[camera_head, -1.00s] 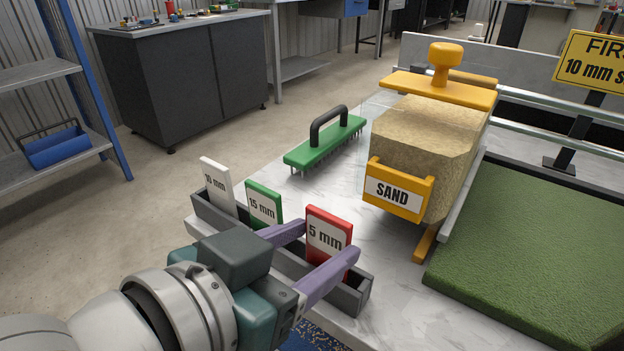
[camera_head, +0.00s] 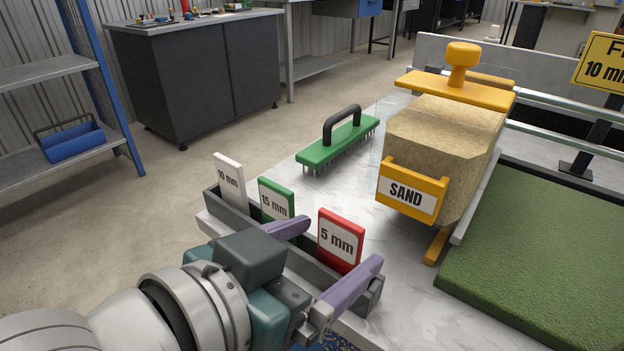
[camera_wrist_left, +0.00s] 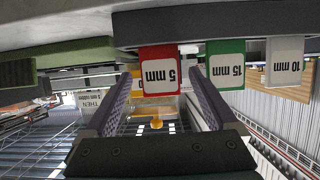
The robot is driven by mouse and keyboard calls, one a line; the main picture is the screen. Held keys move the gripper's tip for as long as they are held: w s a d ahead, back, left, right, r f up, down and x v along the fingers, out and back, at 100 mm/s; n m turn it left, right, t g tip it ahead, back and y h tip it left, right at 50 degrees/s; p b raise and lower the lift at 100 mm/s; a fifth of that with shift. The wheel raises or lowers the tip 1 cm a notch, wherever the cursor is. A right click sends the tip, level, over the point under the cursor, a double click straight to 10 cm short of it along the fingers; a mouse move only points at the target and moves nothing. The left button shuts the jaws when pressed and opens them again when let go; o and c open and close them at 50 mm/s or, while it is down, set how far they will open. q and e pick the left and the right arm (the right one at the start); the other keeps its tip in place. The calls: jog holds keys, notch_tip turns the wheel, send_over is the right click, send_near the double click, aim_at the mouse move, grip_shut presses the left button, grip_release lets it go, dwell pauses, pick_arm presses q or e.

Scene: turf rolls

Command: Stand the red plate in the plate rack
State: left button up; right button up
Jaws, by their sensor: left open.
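The red plate (camera_head: 340,241), marked "5 mm", stands upright in the dark grey plate rack (camera_head: 369,299). Its lower edge is hidden inside the rack. The red plate also shows in the left wrist view (camera_wrist_left: 159,72), below the dark rack (camera_wrist_left: 215,24). My left gripper (camera_head: 343,242) is open, with its purple fingers on either side of the red plate. Gaps show between the plate and both fingers in the left wrist view (camera_wrist_left: 158,82). My right gripper is not in view.
A green "15 mm" plate (camera_head: 276,201) and a white "10 mm" plate (camera_head: 229,181) stand in the same rack. A green spiked tool (camera_head: 337,145), a sand block with a yellow holder (camera_head: 412,189) and green turf (camera_head: 540,255) lie beyond. Pale worktop between is clear.

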pick_arm(q)
jog(key=p+v, duration=0.3)
jog(key=v, duration=0.9)
jog(key=s+a+f+n+g+y, duration=0.5)
jog(key=s+a+g+y, duration=0.2)
jog(key=a, duration=0.4)
jog(key=shift+s+a+y, duration=0.4)
jog(key=shift+s, duration=0.5)
